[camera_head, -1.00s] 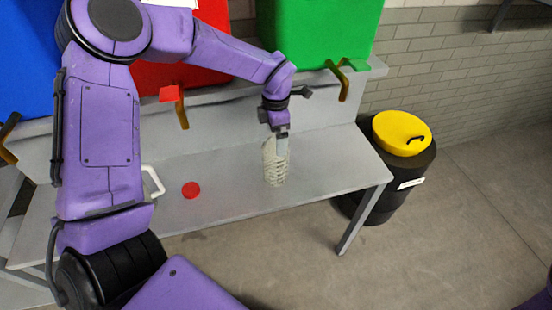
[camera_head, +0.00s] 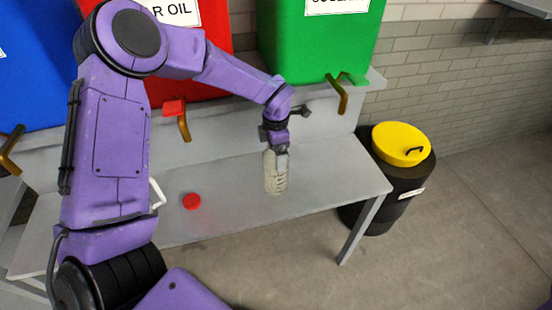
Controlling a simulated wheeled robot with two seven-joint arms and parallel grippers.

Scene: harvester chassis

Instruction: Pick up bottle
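A pale, ribbed, see-through bottle (camera_head: 276,182) stands upright on the grey bench (camera_head: 330,184). My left gripper (camera_head: 277,156) points down at the bottle's top, and its fingers overlap the bottle's upper part in the camera_head view. I cannot tell whether the fingers are closed on it or only around it. My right gripper is not in view.
A red cap (camera_head: 191,201) and a white handle (camera_head: 157,194) are left of the bottle. Blue, red (camera_head: 213,50) and green (camera_head: 318,45) tanks with taps stand behind. A black bin with a yellow lid (camera_head: 401,144) stands right of the bench.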

